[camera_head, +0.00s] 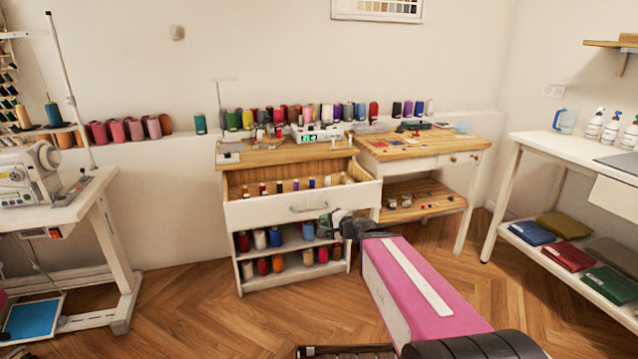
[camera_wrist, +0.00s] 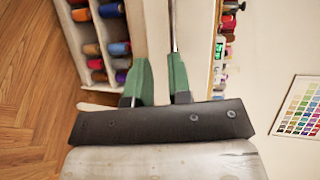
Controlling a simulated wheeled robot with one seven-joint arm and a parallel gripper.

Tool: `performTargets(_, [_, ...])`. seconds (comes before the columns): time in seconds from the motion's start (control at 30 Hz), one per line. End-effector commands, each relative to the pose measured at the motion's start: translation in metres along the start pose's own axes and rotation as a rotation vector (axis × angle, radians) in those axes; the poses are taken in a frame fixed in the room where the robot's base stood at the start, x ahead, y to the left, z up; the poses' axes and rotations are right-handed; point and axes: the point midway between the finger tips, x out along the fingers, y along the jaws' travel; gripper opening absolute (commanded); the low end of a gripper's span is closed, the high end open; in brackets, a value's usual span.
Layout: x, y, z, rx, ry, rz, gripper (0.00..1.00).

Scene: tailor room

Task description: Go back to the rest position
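My gripper (camera_head: 332,222) is in front of the white cabinet (camera_head: 237,250), close to the right end of the pulled-out drawer's handle (camera_head: 308,208). In the wrist view the two green fingers of my gripper (camera_wrist: 162,72) stand apart, with a narrow gap and nothing seen held between them. Whether a fingertip touches the drawer front (camera_head: 262,213) cannot be told. My arm reaches forward from the bottom right of the head view.
The drawer stands open with small spools in it. Thread spools (camera_head: 276,237) fill the shelves below. A sewing table (camera_head: 85,205) is at left, a wooden-topped table (camera_head: 425,147) right of the cabinet, and a white table (camera_head: 560,142) at far right. Floor in front (camera_head: 200,310) is clear.

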Motion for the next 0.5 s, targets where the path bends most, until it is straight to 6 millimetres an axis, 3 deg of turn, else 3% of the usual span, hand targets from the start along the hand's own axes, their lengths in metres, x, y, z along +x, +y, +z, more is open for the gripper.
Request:
performTargets(0.27, [-0.015,0.056,0.018,-0.264,-0.178,0.266,0.19])
performTargets(0.5, [-0.054,0.121,0.018,-0.489,-0.351,0.609,0.19])
